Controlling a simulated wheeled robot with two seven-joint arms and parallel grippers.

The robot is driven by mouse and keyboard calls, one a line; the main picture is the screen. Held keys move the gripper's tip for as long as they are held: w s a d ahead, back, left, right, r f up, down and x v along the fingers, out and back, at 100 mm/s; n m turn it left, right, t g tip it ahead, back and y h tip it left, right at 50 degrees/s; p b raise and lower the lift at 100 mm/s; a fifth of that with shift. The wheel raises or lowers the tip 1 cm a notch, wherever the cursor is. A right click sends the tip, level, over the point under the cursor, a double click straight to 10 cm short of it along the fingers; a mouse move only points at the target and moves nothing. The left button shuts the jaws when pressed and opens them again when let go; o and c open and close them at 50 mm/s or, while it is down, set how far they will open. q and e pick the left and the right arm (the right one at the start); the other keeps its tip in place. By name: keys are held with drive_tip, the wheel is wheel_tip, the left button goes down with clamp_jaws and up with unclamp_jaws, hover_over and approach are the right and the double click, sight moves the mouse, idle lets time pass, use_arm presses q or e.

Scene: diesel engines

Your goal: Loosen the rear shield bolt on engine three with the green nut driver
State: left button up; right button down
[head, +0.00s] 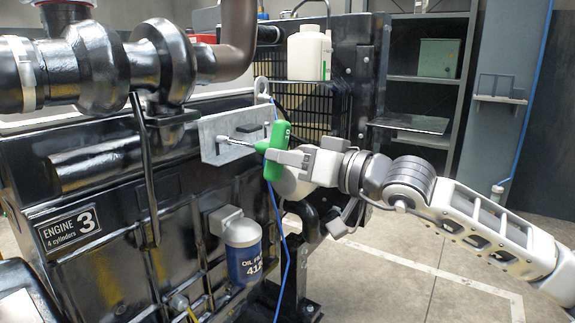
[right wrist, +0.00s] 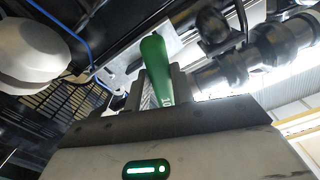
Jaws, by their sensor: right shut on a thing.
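Engine three is the large black engine (head: 110,190) with an "ENGINE 3" plate (head: 68,227) at its lower left. A flat grey metal shield (head: 208,127) is fixed on its side. My right gripper (head: 278,158) is shut on the green handle of the nut driver (head: 280,140); the right wrist view shows the green handle (right wrist: 153,62) between the fingers. The driver's thin metal shaft (head: 240,143) points left, and its tip is at the left part of the shield, over a bolt position. I cannot tell whether the tip is seated on the bolt. My left gripper is not in view.
A blue cable (head: 275,215) hangs beside the right gripper. An oil filter (head: 242,250) sits below the shield. A white container (head: 309,53) stands on the radiator side behind. Shelving (head: 425,80) stands at the back right; the floor at right is clear.

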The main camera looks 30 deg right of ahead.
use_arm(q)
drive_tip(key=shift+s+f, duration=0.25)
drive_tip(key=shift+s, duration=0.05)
